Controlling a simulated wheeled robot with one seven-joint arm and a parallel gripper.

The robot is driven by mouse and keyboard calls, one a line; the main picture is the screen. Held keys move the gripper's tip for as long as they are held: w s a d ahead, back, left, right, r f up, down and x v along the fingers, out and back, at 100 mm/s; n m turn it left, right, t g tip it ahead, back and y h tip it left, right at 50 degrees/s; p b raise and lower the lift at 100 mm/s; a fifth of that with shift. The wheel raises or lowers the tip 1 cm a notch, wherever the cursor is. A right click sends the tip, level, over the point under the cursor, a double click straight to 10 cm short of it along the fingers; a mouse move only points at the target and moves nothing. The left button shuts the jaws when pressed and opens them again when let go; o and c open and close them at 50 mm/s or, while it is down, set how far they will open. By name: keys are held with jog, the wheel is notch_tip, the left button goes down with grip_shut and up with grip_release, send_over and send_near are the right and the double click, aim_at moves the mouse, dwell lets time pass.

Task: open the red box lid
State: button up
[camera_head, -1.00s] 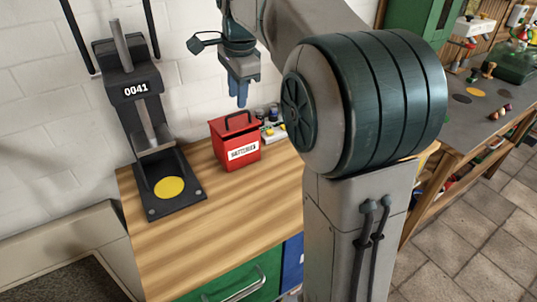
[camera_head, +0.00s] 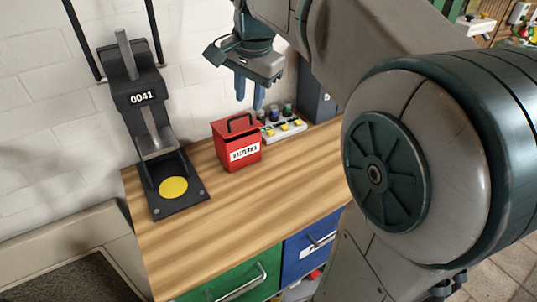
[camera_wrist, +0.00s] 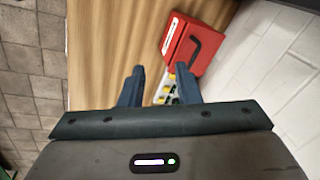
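The lid looks shut. My gripper (camera_head: 249,108) hangs above and slightly right of the box, with two blue fingers pointing down, apart and empty. In the wrist view the red box (camera_wrist: 192,43) lies beyond the fingertips, toward the upper right, and the fingers (camera_wrist: 160,78) are spread with nothing between them. The gripper does not touch the box.
A black press marked 0041 (camera_head: 143,98) with a yellow disc stands left of the box. A white control panel with yellow buttons (camera_head: 285,130) and small jars stand right of it. A white brick wall is behind. The worktop (camera_head: 240,210) in front is clear.

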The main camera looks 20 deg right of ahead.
jog(key=s+f+n+p, duration=0.3)
jog(key=s+f+n, duration=0.4)
jog(key=s, duration=0.5)
jog(key=shift+f+n, duration=0.4)
jog(key=shift+n, duration=0.1)
jog(key=shift+a, duration=0.1)
